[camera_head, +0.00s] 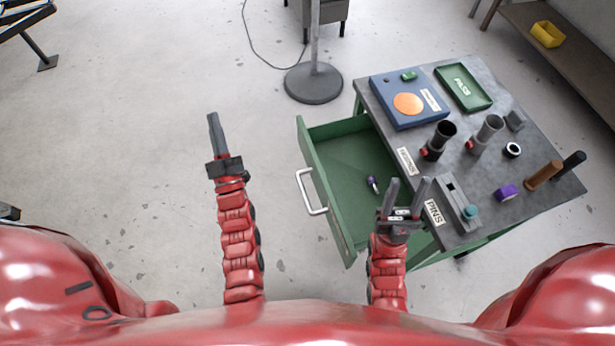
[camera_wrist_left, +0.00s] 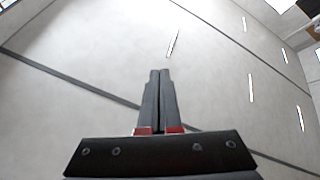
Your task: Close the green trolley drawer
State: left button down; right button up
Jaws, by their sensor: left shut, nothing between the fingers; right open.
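The green trolley drawer (camera_head: 335,150) is pulled well out to the left from the grey-topped trolley (camera_head: 472,145). Its white bar handle (camera_head: 311,192) is on the left front panel. A small purple and white object (camera_head: 373,184) lies on the drawer floor. My left gripper (camera_head: 214,124) is shut and empty, in clear space to the left of the drawer front, apart from the handle. My left fingers also show closed in the left wrist view (camera_wrist_left: 158,95). My right gripper (camera_head: 408,189) is open over the drawer's near right part; whether it touches anything cannot be told.
On the trolley top are a blue box (camera_head: 405,113), a green PASS tray (camera_head: 463,87), dark cylinders (camera_head: 440,139), a vise-like block (camera_head: 457,204) and a purple piece (camera_head: 507,192). A round pole base (camera_head: 313,84) stands behind the drawer. The floor left of the drawer is free.

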pick_arm(q)
jog(key=w+a+f+n+g, duration=0.35)
jog(key=w+f+g, duration=0.2)
jog(key=f, duration=0.25)
jog(key=n+g+h+b, duration=0.2)
jog(key=n+g+h, duration=0.7)
jog(key=g+h, duration=0.65)
send_near(315, 179)
jog(key=x, duration=0.1)
jog(key=p+x, duration=0.1)
jog(key=x, duration=0.2)
jog(key=shift+s+d+r, duration=0.15)
jog(key=shift+s, duration=0.15)
jog(key=shift+p+x, duration=0.3)
jog(key=shift+x, duration=0.5)
jog(key=shift+w, duration=0.1)
